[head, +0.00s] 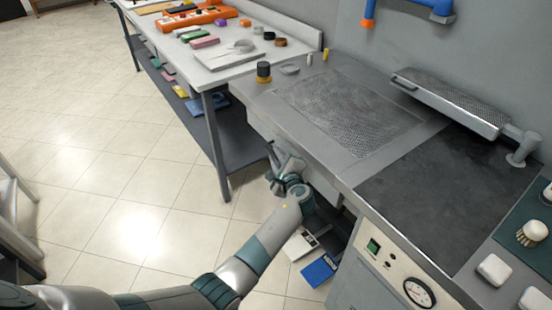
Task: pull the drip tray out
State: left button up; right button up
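The spotting counter has a perforated mesh panel (348,112) in its top. Below its front edge is a pale grey front panel (258,122), which may be the face of the drip tray; its handle cannot be made out. My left gripper (277,158) is right at this front, under the counter edge, and hides part of it. Its fingers are small and partly overlapped, so I cannot tell whether they are open or shut, or touching the tray. My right gripper is not in view.
A white worktable (225,77) with several small items stands to the left, its leg (216,148) close to my gripper. A blue box (319,270) and a white item lie low beneath the counter. A gauge (420,292) sits on the machine front. The tiled floor (110,170) is clear.

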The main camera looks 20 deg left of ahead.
pick_arm(q)
jog(key=shift+w+a, duration=0.15)
jog(key=shift+w, duration=0.05)
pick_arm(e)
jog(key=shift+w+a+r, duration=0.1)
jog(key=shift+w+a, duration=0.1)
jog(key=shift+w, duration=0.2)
pick_arm(q)
grip_shut()
